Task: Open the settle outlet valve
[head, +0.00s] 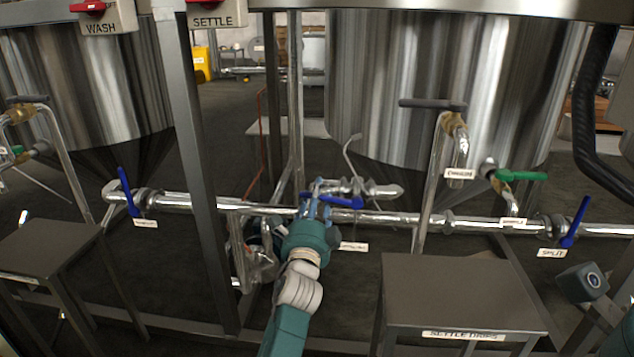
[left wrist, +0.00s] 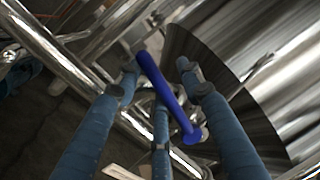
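A blue valve handle (head: 345,202) sits at the steel pipe below the large middle tank. A small label (head: 354,246) hangs under it, too small to read. My left gripper (head: 318,190) is at this valve, at the handle's left end. In the left wrist view the blue handle (left wrist: 165,95) runs slantwise between the spread fingers of my left gripper (left wrist: 160,85). The fingers are apart, two on the sides and one in the middle. I cannot tell whether any finger touches the handle. My right gripper is out of view.
Other blue handles stand at the left (head: 128,190) and at the right (head: 575,222), above a SPLIT label (head: 552,253). A green handle (head: 522,176) is at the right. A metal stool (head: 460,290), a grey post (head: 195,170) and a SETTLE sign (head: 212,20) are near.

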